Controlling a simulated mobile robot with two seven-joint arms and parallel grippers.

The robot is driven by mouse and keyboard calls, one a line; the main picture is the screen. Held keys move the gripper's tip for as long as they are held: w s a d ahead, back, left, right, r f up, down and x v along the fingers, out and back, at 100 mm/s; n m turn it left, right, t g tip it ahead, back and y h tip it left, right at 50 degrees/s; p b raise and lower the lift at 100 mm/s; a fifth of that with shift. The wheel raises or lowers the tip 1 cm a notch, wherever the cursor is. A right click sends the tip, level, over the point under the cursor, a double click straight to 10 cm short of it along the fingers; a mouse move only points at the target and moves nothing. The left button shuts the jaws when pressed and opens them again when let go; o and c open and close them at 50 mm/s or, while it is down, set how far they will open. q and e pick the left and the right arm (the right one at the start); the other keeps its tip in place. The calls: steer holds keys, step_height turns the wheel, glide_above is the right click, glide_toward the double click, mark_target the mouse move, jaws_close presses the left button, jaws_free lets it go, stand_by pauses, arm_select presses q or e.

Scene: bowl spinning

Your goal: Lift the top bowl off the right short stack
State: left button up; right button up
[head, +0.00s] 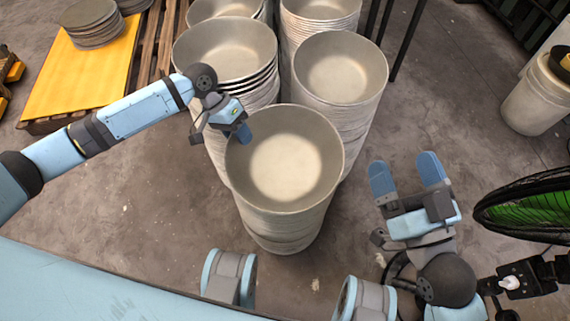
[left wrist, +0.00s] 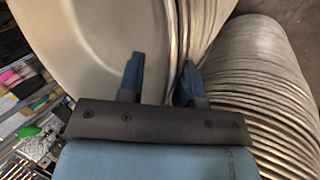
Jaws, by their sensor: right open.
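Grey bowls stand in several nested stacks on the floor. The nearest stack ends in a wide top bowl (head: 285,165), empty and upright. My left gripper (head: 243,132) is at this bowl's upper-left rim in the head view. In the left wrist view, my left gripper's fingers (left wrist: 160,82) stand apart, one over the inside of a bowl (left wrist: 85,50), the other beyond its rim. Whether they touch the wall is unclear. My right gripper (head: 405,175) is open and empty, right of the nearest stack and apart from it. I cannot tell which stack is the right short one.
Other stacks stand close behind, at right (head: 340,70) and left (head: 225,50). A yellow-topped pallet (head: 90,75) with flat discs is far left. A green fan (head: 530,210) is at right, and a pale bucket (head: 535,100) at far right.

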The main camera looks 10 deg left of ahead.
arm_select(q)
jaws_close()
steer(key=shift+r, duration=0.1)
stand_by(1.2)
